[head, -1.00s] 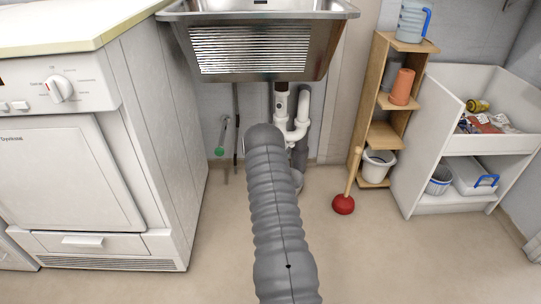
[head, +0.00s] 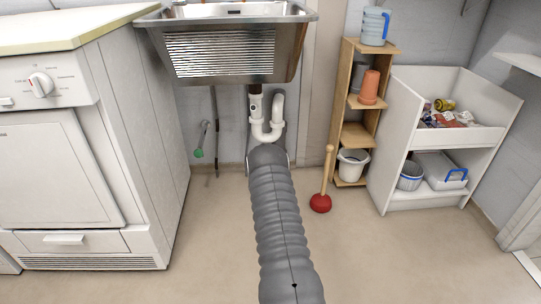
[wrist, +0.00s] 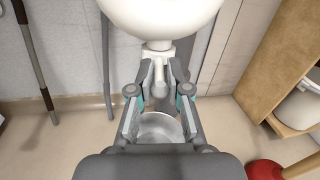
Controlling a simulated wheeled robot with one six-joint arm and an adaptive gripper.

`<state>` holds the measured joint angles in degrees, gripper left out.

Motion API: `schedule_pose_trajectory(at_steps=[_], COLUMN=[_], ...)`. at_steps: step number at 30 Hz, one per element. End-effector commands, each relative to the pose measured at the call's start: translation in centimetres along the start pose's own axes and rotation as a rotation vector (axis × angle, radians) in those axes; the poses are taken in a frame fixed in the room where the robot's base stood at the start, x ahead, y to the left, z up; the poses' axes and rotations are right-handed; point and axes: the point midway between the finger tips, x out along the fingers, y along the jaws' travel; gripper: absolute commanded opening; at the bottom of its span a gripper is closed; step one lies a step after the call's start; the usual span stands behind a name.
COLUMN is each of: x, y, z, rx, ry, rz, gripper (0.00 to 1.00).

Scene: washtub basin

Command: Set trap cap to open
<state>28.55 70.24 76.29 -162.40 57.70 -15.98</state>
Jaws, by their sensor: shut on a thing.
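The white drain trap (head: 266,132) hangs under the metal sink, its U-bend showing just above the end of my grey arm. In the wrist view the trap's rounded white underside (wrist: 160,18) fills the top. The trap cap (wrist: 159,50) is a pale fitting below it, with a narrow tab hanging down. My gripper (wrist: 160,72) is shut on the cap's tab, one finger on each side. My arm hides the gripper and cap in the head view. I cannot tell how far the cap is turned.
A metal pail (wrist: 160,128) stands on the floor below the gripper. A red plunger (head: 320,203) and a wooden shelf (head: 350,135) stand to the right. A white dryer (head: 70,170) is at left. The floor around the plunger is mostly clear.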

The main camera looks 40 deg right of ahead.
Motion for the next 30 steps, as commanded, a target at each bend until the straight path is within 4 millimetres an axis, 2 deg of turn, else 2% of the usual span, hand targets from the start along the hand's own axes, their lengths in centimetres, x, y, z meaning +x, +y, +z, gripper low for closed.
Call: schedule_pose_trajectory(at_steps=[4,5,7,8,20,26,30], x=[0.0,0.0,0.0,0.0,-0.5,-2.8,-5.2], y=[0.1,0.1,0.2,0.2,0.2,0.1,0.1], z=[0.1,0.1,0.1,0.1,0.1,0.1,0.0], rx=[0.001,0.001,0.001,0.001,0.0,-0.001,0.0], ry=[-0.002,-0.002,-0.002,-0.002,-0.001,0.001,0.001], rz=[-0.001,0.0,0.001,0.001,0.001,0.001,0.001], gripper=[0.0,0.18,0.36,0.4,0.4,0.4,0.4])
